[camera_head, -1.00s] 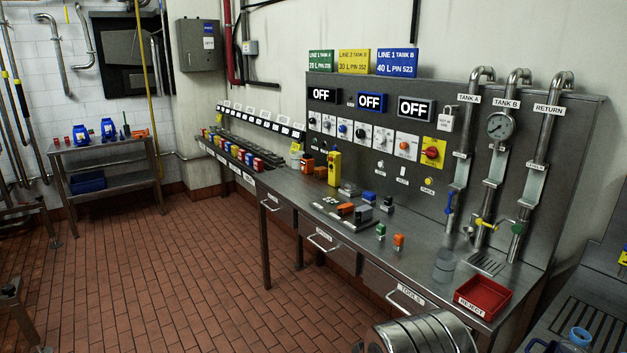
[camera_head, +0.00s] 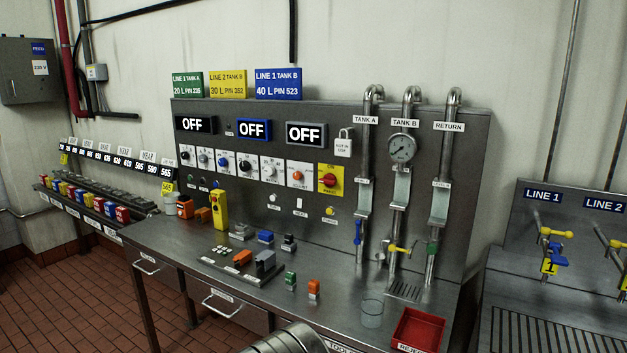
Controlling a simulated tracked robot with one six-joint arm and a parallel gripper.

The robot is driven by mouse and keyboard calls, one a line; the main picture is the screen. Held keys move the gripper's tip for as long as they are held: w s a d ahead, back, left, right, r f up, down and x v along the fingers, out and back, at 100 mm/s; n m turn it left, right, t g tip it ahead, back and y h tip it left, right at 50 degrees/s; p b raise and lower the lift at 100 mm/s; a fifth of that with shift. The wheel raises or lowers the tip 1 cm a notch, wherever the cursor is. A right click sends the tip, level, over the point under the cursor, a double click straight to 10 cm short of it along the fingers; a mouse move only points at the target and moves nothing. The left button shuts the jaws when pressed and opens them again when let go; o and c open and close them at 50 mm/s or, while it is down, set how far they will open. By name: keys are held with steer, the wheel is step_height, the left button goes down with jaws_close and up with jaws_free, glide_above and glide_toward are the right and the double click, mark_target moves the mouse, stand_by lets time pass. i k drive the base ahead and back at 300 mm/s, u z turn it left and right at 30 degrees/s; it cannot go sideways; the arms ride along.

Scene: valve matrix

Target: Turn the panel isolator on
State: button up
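The panel isolator (camera_head: 329,180) is a red rotary knob on a yellow plate, at the right end of the row of knobs on the grey upright panel (camera_head: 468,150). Small lettering above and below the knob is hard to read; the upper word looks like ON. The exact angle of the knob is too small to tell. Three displays above the knobs read OFF: the left display (camera_head: 195,125), the blue-framed middle display (camera_head: 254,130) and the right display (camera_head: 306,133). My gripper is not in view.
A steel bench (camera_head: 330,325) stands before the panel, carrying a yellow handheld device (camera_head: 219,209), small coloured blocks, a clear beaker (camera_head: 372,312) and a red reject tray (camera_head: 418,328). Pipes (camera_head: 367,140) with valves rise right of the isolator.

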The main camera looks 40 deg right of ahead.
mark_target(329, 179)
steer(key=z, duration=0.05)
steer(key=i, duration=1.15)
steer(key=z, duration=0.05)
